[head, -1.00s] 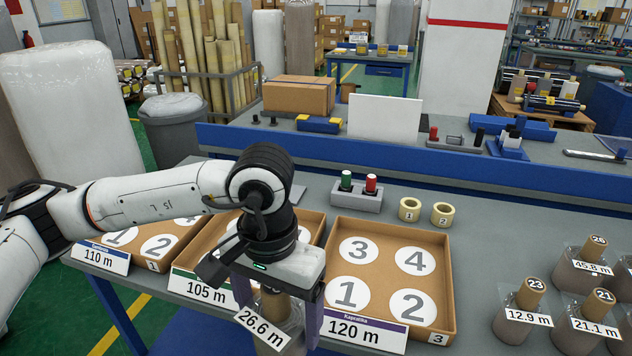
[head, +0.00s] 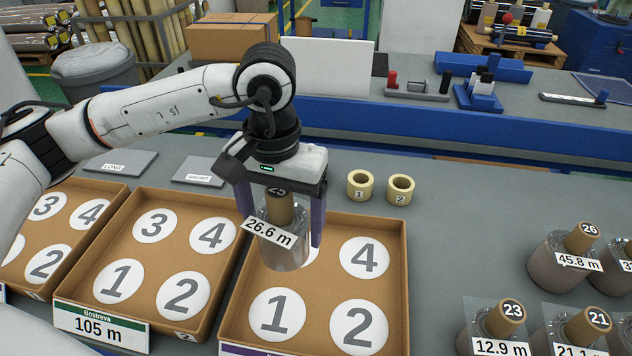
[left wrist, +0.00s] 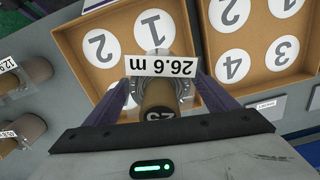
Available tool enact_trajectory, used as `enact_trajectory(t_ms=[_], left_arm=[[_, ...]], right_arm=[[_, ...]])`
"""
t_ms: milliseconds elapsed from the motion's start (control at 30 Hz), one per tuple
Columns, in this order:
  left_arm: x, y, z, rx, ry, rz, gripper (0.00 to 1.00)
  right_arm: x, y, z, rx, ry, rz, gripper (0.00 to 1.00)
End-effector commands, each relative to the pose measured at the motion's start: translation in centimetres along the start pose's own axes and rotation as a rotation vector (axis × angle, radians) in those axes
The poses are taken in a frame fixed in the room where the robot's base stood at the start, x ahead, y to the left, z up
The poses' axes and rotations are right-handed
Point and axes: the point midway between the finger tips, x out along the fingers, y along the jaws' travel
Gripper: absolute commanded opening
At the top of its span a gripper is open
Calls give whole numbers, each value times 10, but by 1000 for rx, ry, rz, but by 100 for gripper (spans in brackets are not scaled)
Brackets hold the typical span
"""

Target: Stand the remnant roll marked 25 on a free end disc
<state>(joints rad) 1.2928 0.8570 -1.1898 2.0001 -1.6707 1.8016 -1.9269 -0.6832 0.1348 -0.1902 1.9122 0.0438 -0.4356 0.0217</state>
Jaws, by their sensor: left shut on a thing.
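My left gripper (head: 277,215) is shut on a clear-wrapped roll (head: 285,250) with a brown core and a 26.6 m label. Its core number is partly hidden but looks like 25. The roll is upright over the back-left part of the right tray (head: 398,270), hiding most of disc 3. I cannot tell if its base touches the disc. Discs 1 (head: 277,314), 2 (head: 358,327) and 4 (head: 364,258) there are bare. The roll (left wrist: 158,72) also shows between the fingers in the left wrist view. My right gripper is not in view.
The middle tray (head: 130,250) has several bare discs; another tray (head: 75,195) is at left. Two small tape rings (head: 400,189) stand behind the right tray. Several wrapped rolls (head: 560,265) stand at right. Bare bench lies between them and the tray.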

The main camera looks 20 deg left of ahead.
Motion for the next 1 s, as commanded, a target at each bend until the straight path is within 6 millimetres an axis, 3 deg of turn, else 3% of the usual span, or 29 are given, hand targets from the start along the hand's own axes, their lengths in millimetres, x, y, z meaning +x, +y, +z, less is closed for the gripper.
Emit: enact_trajectory(t_ms=[33, 100, 333, 633, 1000], left_arm=[[11, -2, -16, -53, 4, -1, 51], [15, -6, -35, -125, 4, -1, 51], [16, -14, -78, -293, 1, 4, 51], [20, -16, -86, -330, -1, 4, 51], [54, -16, -86, -329, -1, 3, 51]], right_arm=[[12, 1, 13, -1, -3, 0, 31], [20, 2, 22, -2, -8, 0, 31], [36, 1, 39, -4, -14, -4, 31], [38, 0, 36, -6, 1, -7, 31], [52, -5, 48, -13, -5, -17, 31]])
